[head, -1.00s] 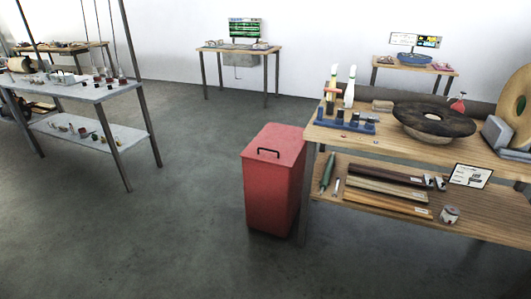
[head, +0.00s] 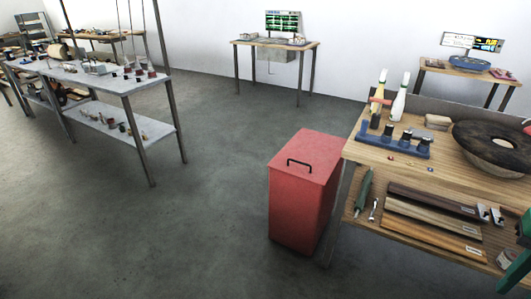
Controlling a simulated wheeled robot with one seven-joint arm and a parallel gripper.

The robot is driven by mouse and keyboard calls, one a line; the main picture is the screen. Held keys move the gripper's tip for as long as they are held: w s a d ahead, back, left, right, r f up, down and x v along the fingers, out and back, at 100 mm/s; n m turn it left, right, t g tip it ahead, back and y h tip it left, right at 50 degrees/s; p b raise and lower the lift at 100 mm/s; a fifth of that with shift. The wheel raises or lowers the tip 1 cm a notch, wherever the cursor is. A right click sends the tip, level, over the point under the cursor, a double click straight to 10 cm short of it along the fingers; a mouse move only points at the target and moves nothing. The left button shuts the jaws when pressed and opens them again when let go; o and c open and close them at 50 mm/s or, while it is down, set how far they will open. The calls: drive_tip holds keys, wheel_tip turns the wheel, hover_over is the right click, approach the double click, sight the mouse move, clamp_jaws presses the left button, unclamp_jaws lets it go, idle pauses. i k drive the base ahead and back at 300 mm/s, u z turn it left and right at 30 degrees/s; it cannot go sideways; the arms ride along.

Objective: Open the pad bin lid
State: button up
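The pad bin is a tall red bin (head: 297,210) standing on the floor, just left of the wooden workbench. Its flat red lid (head: 306,156) is shut, with a black bar handle (head: 299,162) on top near the front left edge. My gripper cannot be made out. A green and dark piece at the lower right edge may be part of my arm, but no fingers show there.
The wooden workbench (head: 380,155) is close on the bin's right, with a blue rack (head: 396,141), bottles and a dark round bowl on top. A grey shelf table (head: 130,85) stands left. A small table (head: 276,43) stands behind. Floor left of the bin is open.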

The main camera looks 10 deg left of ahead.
sight(313, 156)
drive_tip(key=u, duration=0.1)
drive_tip(key=i, duration=1.25)
drive_tip(key=z, duration=0.15)
